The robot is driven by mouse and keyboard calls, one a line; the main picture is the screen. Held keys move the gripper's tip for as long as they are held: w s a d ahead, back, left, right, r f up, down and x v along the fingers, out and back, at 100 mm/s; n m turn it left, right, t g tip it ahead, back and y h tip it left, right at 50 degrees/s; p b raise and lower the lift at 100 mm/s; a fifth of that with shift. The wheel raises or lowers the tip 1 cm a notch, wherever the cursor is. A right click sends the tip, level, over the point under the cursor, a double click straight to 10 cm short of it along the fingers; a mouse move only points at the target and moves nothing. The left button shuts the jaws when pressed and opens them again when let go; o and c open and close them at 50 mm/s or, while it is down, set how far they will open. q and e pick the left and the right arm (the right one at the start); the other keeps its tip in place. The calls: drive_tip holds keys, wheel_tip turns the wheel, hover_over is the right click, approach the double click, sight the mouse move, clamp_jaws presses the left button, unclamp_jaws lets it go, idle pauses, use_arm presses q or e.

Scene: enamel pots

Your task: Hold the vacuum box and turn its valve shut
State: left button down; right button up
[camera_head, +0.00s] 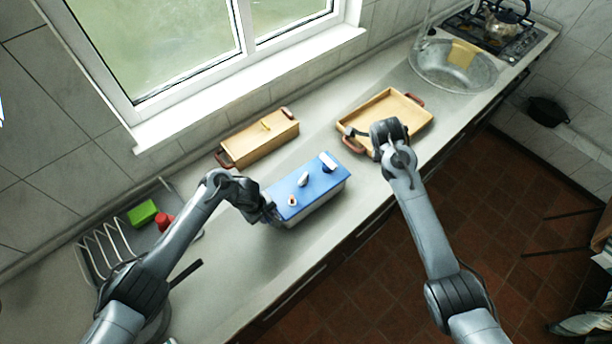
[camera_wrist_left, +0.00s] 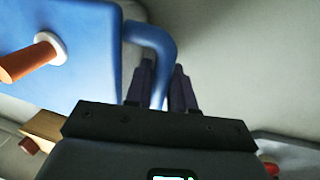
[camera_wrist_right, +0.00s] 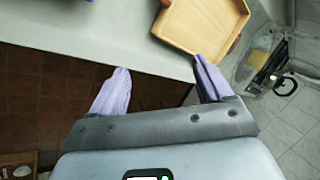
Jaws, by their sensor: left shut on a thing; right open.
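The vacuum box (camera_head: 322,200) stands on the counter with a blue lid and pale sides. On its lid are a white-based knob with a reddish-orange part (camera_head: 292,201) and two white fittings. In the left wrist view the orange-brown knob (camera_wrist_left: 30,58) stands out from a white collar; I cannot tell which fitting is the valve. My left gripper (camera_head: 268,212) is at the box's left end, shut on its blue handle (camera_wrist_left: 158,42). My right gripper (camera_wrist_right: 160,66) is open and empty, right of the box and above the wooden tray's near left part.
The wooden tray (camera_head: 424,121) with reddish handles lies right of the box. A long wooden box (camera_head: 262,145) stands behind, by the wall. A dish rack (camera_head: 100,255) with a green block (camera_head: 142,213) is at left. The sink (camera_head: 440,76) is at far right.

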drive_tip(key=s+a+m+g+y, duration=0.3)
drive_tip(key=s+a+m+y, duration=0.15)
drive_tip(key=a, duration=0.45)
drive_tip(key=y, duration=0.2)
approach(305, 178)
drive_tip(key=shift+g+h, duration=0.25)
drive_tip(key=shift+g, duration=0.05)
drive_tip(key=shift+a+x, duration=0.15)
drive_tip(key=shift+x, duration=1.95)
drive_tip(key=shift+a+x, duration=0.15)
drive_tip(key=shift+x, duration=1.95)
drive_tip(key=shift+w+r, duration=0.15)
drive_tip(key=shift+w, duration=0.05)
drive_tip(key=c, duration=1)
drive_tip(key=shift+w+d+n, duration=0.1)
drive_tip(key=shift+n, duration=0.35)
drive_tip(key=shift+c, duration=0.3)
drive_tip(key=shift+n+g, duration=0.3)
